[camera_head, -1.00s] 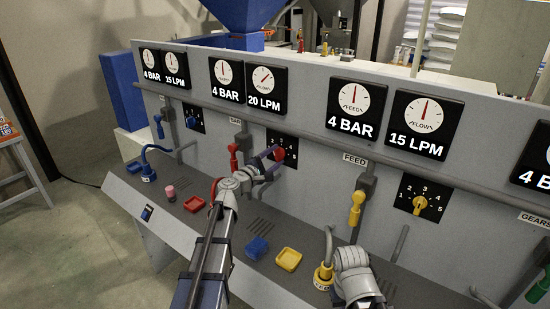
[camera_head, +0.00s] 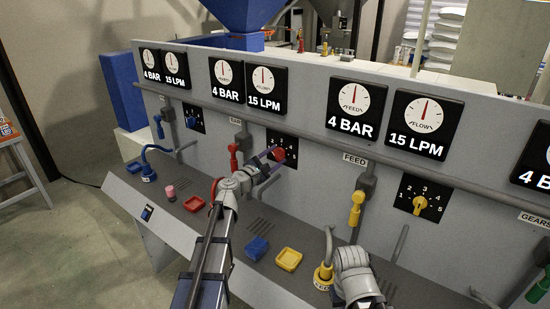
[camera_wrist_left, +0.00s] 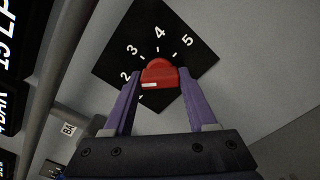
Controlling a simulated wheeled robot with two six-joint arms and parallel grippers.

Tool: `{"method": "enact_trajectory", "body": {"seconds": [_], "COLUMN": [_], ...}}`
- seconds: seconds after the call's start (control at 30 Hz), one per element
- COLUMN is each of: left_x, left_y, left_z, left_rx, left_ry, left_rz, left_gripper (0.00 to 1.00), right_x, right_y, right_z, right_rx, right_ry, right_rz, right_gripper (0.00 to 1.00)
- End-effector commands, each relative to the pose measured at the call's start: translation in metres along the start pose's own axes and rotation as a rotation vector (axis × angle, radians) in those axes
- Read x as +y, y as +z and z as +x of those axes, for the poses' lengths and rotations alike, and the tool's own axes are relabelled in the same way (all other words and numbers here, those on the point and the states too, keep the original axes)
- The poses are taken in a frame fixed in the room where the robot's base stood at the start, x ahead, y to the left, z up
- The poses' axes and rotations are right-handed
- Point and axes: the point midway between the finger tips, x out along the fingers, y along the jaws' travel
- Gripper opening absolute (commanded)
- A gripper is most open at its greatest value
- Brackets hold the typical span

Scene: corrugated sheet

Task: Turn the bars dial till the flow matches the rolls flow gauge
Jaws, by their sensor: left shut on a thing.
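The red bars dial (camera_head: 279,155) sits on a black numbered plate. In the left wrist view the dial (camera_wrist_left: 159,74) is between the purple fingers of my left gripper (camera_wrist_left: 158,78), which is shut on it; its white mark is at the lower left of the knob. In the head view my left gripper (camera_head: 272,159) reaches the dial from the left. The bars flow gauge (camera_head: 265,88) reads 15 LPM, beside a 4 BAR gauge (camera_head: 227,83). The leftmost flow gauge (camera_head: 175,69) also reads 15 LPM; its label is too small to read. My right gripper is not in view.
A red lever (camera_head: 233,156) hangs left of the dial. The yellow feed dial (camera_head: 420,203) and yellow lever (camera_head: 356,208) are farther right. Blue (camera_head: 195,172) and yellow (camera_head: 288,259) trays and a blue block (camera_head: 257,247) lie on the ledge.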

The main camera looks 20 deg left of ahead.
Motion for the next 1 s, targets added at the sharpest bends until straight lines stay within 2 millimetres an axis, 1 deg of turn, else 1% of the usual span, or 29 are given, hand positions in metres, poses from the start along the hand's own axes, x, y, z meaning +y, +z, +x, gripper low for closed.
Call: {"method": "enact_trajectory", "body": {"seconds": [0.13,0.17,0.4,0.43,0.67,0.77,0.87,1.0], "left_x": [-0.001,-0.001,-0.001,-0.001,0.000,0.000,-0.001,-0.001], "left_y": [0.000,0.000,0.000,0.000,0.000,0.000,0.000,0.001], "left_z": [-0.001,-0.001,-0.001,-0.001,-0.001,-0.004,-0.011,-0.030], "left_rx": [0.001,0.001,0.000,0.000,0.000,0.000,0.001,0.002], "left_ry": [-0.002,-0.002,-0.001,-0.001,-0.001,0.000,0.000,0.001], "left_rz": [0.003,0.004,0.003,0.003,0.002,0.002,0.002,0.002], "left_gripper": [0.02,0.58,0.85,0.88,0.88,0.88,0.88,0.88], "right_x": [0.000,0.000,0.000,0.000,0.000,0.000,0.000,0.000], "right_y": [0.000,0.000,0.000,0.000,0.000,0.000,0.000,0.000], "right_z": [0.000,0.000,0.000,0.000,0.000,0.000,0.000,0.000], "right_rx": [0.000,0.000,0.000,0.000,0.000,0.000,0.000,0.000], "right_ry": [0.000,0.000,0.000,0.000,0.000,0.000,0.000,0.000], "right_rz": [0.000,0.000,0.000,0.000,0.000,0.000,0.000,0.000], "right_gripper": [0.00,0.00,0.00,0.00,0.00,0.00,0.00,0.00]}}
